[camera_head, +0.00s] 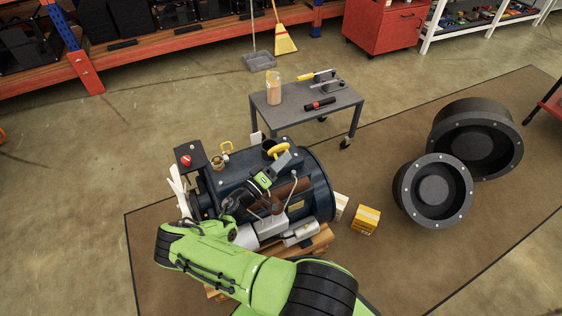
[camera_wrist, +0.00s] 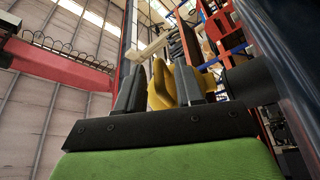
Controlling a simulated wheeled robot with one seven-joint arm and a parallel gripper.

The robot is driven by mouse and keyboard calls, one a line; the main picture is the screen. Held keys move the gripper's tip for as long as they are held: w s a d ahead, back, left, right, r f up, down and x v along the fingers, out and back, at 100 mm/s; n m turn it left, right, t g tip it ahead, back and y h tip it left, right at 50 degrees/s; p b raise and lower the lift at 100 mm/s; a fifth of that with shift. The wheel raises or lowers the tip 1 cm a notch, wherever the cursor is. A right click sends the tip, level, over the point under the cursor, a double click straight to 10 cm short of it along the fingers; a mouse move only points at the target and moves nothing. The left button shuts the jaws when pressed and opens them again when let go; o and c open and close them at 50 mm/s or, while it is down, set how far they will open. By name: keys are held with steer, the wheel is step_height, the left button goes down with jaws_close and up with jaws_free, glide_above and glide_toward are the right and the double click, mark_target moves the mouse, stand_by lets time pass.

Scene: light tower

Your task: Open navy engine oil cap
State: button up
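The navy engine (camera_head: 237,185) stands on a wooden pallet, left of centre in the head view. The yellow oil cap (camera_head: 279,149) with its looped handle sits on top of it. My gripper (camera_head: 283,162) reaches the cap from the near side. In the wrist view my gripper (camera_wrist: 161,88) has its two grey fingers partly apart, with the yellow cap (camera_wrist: 159,90) filling the space between them. More yellow shows past the right finger. The fingers look shut on the cap. The cap's lower part is hidden by the gripper base.
A grey cart (camera_head: 305,98) with a bottle and tools stands behind the engine. A yellow box (camera_head: 366,220) lies to its right, and two black wheel hubs (camera_head: 437,190) stand farther right. A brass fitting (camera_head: 221,157) rises left of the cap. The mat is clear in front right.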

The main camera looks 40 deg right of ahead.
jaws_close()
steer(key=shift+w+r+n+p, duration=0.2)
steer(key=shift+r+n+p, duration=0.25)
steer(key=shift+n, duration=0.05)
steer(key=shift+w+d+r+n+t+y+p, duration=0.15)
steer(key=shift+n+t+y+p, duration=0.1)
steer(key=shift+n, duration=0.2)
steer(key=shift+w+a+r+n+t+y+p, duration=0.15)
steer(key=shift+n+t+y, duration=0.1)
steer(key=shift+n, duration=0.2)
steer(key=shift+d, duration=0.1)
